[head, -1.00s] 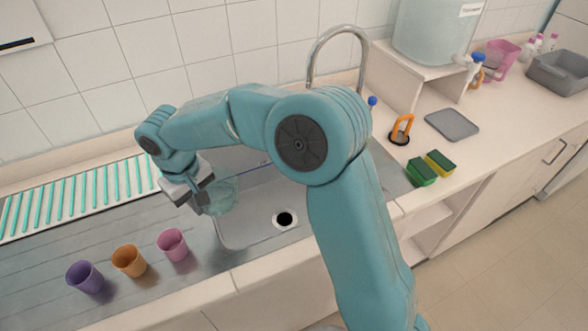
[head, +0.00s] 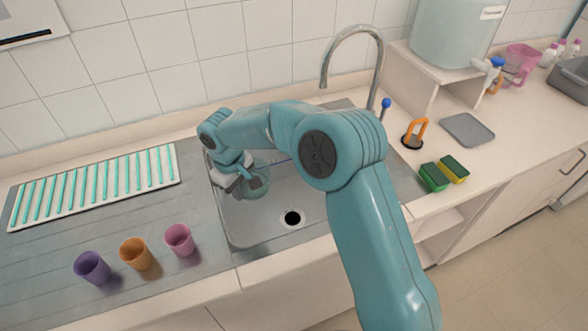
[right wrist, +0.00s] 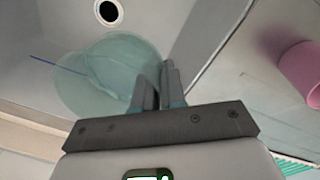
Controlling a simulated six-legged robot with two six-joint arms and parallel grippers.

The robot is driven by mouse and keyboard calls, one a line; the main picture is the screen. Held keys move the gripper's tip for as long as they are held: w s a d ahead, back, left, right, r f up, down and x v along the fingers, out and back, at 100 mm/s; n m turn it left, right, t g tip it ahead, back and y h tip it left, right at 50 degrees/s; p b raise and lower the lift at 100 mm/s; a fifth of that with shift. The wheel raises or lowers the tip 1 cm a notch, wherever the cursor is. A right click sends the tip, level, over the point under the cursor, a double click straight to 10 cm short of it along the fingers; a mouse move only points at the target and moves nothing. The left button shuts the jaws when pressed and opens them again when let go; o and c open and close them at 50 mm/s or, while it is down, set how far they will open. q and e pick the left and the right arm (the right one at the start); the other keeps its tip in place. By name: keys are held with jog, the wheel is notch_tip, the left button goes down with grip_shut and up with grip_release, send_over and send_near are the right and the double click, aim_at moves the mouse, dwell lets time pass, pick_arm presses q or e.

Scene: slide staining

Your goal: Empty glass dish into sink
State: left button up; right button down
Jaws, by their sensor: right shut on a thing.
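The glass dish (head: 258,181) is clear and pale teal. It is over the left part of the grey sink basin (head: 240,222). My right gripper (head: 252,179) is shut on the dish's edge. In the right wrist view, the dish (right wrist: 100,75) appears beyond the fingers (right wrist: 158,88), with the round drain (right wrist: 108,12) farther off. The dish looks tilted, but its exact angle and whether liquid is inside cannot be told. A thin blue line (right wrist: 57,65) shows at the dish's side. My left gripper is not in view.
Purple (head: 92,268), orange (head: 136,254) and pink (head: 180,240) cups stand on the drainboard left of the sink. A rack with teal strips (head: 95,185) lies behind them. The tall faucet (head: 352,32) rises behind the basin. Sponges (head: 444,174) lie to the right.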

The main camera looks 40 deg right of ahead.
jog(key=w+f+n, duration=0.3)
jog(key=f, duration=0.3)
jog(key=shift+w+f, duration=0.2)
jog(key=shift+w, duration=0.15)
jog(key=shift+d+r, duration=0.15)
jog(key=shift+d, duration=0.05)
